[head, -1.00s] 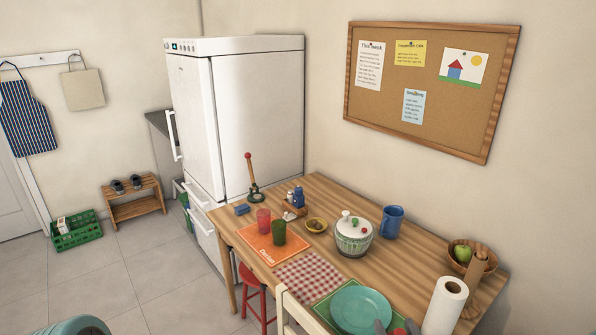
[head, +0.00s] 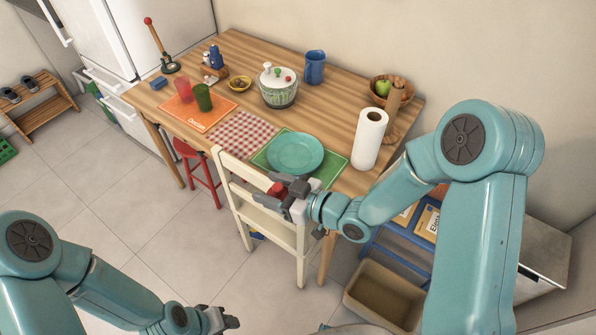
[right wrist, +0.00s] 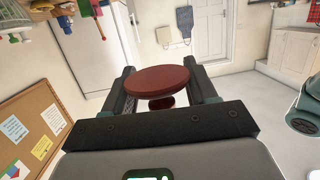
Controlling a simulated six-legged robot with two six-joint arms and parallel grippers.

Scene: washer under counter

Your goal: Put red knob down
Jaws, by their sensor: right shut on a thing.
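My right gripper (head: 286,189) is shut on the red knob (head: 277,189), near the chair's backrest at the table's front edge. In the right wrist view the knob (right wrist: 162,80) is a round red disc with a smaller red part beneath it, held between the two dark fingers of the gripper (right wrist: 160,85). From the head view I cannot tell whether the knob touches the chair or table. My left gripper (head: 224,320) is low at the bottom of the head view, over the floor; its finger gap is unclear.
A cream chair (head: 240,200) stands in front. A brown bin (head: 385,292) is at the lower right.

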